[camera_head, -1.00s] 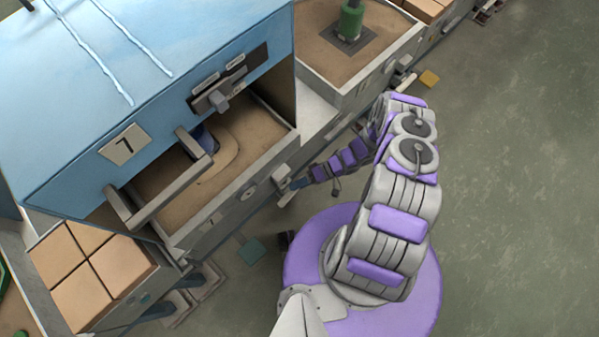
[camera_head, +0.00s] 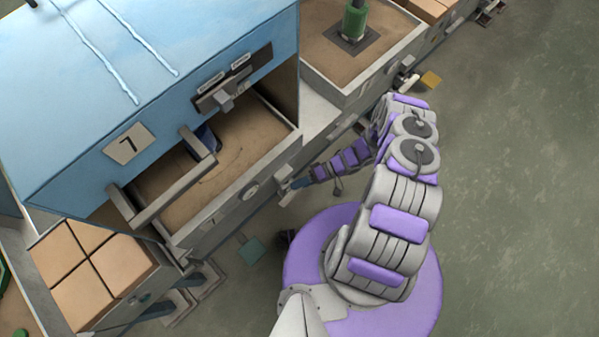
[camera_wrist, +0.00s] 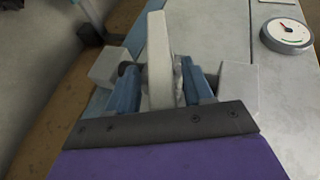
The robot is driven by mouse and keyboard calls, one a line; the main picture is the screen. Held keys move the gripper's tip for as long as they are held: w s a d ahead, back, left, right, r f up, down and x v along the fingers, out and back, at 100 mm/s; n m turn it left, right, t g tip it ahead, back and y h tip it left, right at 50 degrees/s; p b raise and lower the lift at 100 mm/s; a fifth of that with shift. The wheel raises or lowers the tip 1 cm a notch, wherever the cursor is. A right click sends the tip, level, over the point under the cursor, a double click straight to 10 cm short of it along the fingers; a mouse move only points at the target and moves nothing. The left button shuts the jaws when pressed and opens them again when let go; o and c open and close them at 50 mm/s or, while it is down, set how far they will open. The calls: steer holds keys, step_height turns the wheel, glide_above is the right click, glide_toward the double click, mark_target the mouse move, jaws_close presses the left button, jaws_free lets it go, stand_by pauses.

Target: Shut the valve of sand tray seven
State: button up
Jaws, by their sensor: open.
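Sand tray seven (camera_head: 225,208) is the sand-filled box under the blue hood with the number 7 plate (camera_head: 129,144). A pale grey lever (camera_wrist: 158,50), which looks like the tray's valve handle, stands up in the wrist view on the tray's outer side. My gripper (camera_wrist: 158,72) has its blue fingers on either side of this lever, open, with the lever between them. I cannot tell whether a finger touches it. In the head view my gripper (camera_head: 296,183) is small beside the tray's near right corner, and the lever's position there is unclear.
A round gauge (camera_wrist: 287,33) sits on the tray's side, right of the lever. The hood (camera_head: 110,80) carries a slider panel (camera_head: 228,90) and a grey handle (camera_head: 165,190). Another sand tray (camera_head: 360,60) holds a green cylinder (camera_head: 354,18). Open floor lies to the right.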

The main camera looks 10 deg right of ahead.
steer(key=p+v, duration=0.3)
steer(key=v, duration=1.4)
steer(key=shift+c, duration=0.2)
